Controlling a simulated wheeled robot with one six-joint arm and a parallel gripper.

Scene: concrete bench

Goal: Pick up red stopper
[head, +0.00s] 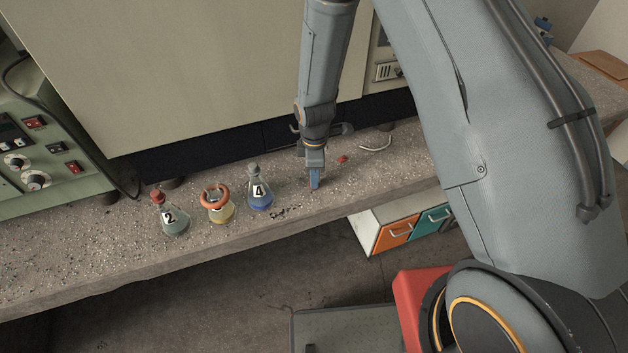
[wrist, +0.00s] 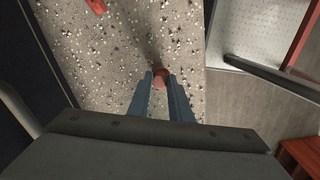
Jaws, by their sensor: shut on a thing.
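My gripper (head: 315,186) is low over the concrete bench, right of the flasks, with its blue fingers pointing down. In the wrist view the fingers (wrist: 160,79) are shut on a small reddish-brown rounded piece, the red stopper (wrist: 160,75). The fingers partly cover it, and I cannot tell whether it touches the bench.
A yellow flask (head: 221,211) with an orange ring (head: 215,194) and a blue flask marked 4 (head: 261,198) stand left of my gripper. A small red piece (head: 342,159) lies behind it. The bench's front edge is close. A large cabinet (head: 170,70) stands behind.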

